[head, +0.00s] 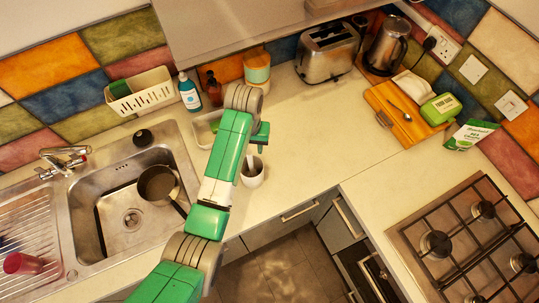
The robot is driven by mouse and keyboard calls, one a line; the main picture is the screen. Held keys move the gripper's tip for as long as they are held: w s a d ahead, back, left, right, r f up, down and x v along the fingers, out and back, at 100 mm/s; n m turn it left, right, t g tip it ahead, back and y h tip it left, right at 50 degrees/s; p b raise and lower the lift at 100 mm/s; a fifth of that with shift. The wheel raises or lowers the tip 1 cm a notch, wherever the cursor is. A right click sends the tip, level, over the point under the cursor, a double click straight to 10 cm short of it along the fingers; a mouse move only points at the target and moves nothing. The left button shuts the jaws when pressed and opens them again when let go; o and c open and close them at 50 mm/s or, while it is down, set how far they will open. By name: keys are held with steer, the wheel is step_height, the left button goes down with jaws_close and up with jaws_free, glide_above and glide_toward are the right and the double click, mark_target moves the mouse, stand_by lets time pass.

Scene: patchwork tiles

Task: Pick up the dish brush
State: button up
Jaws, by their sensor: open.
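I cannot make out the dish brush for certain in the head view; my arm may hide it. My gripper (260,138) is over the counter right of the sink, partly covered by my own green and white arm. It is open, and I see nothing between its fingers. Just below it stands a white cup (253,179) with something dark in its mouth, too small to identify. A pale tray (203,130) lies left of my arm, partly hidden by it.
The metal sink (95,220) at left holds a dark pan (157,184). A white basket (143,97), soap bottles (189,95) and a canister (257,68) line the wall. A toaster (328,52), kettle (387,46) and wooden board (385,98) stand right. The middle counter (320,140) is clear.

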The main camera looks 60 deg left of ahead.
mark_target(250, 158)
steer(key=shift+s+f, duration=0.25)
steer(key=shift+f, duration=0.7)
step_height(250, 158, down, 6)
steer(key=shift+r+p, duration=0.1)
steer(key=shift+p, duration=0.4)
jaws_close()
